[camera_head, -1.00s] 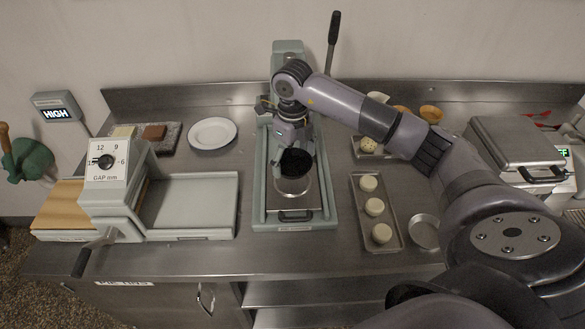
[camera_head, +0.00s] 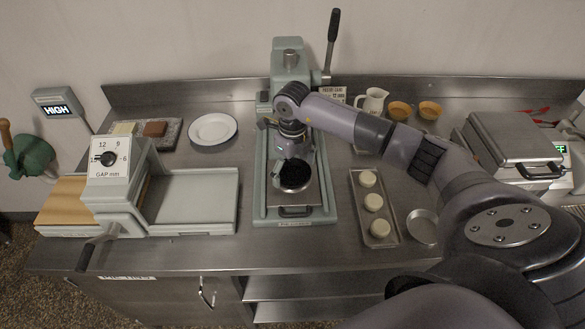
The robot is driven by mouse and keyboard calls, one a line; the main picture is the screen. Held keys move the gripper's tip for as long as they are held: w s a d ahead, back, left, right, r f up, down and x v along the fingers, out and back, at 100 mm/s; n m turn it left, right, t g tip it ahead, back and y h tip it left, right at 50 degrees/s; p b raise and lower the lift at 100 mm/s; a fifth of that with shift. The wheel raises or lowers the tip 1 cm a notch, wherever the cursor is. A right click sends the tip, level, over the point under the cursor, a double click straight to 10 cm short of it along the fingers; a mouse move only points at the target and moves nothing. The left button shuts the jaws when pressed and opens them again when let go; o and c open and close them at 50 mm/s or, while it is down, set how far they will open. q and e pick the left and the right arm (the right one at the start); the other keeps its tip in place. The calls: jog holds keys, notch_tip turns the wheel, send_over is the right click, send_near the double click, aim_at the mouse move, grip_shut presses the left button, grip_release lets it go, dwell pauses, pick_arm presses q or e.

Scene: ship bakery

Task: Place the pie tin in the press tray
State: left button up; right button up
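The pie tin (camera_head: 296,178) is round and looks dark inside. It is at the press tray (camera_head: 314,194), the flat plate with a front handle in the base of the pale green press (camera_head: 258,205). It appears level and low over the tray's round seat. I cannot tell whether it rests fully on it. My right gripper (camera_head: 288,168) points down at the tin's far left rim and appears shut on it; the fingertips are small and partly hidden. My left gripper is not in view.
A second round tin (camera_head: 422,228) lies on the counter at the right, beside a tray (camera_head: 395,238) of dough balls. A sheeter (camera_head: 190,205) stands left of the press. A white plate (camera_head: 213,130), a jug (camera_head: 372,102) and a waffle-iron-like machine (camera_head: 515,140) stand farther out.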

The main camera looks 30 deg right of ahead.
aim_at(292, 175)
jog(key=shift+o, duration=0.5)
jog(key=shift+r, duration=0.25)
notch_tip(292, 175, up, 12)
jog(key=b, duration=0.3)
jog(key=shift+b, duration=0.35)
jog(key=shift+f, duration=0.1)
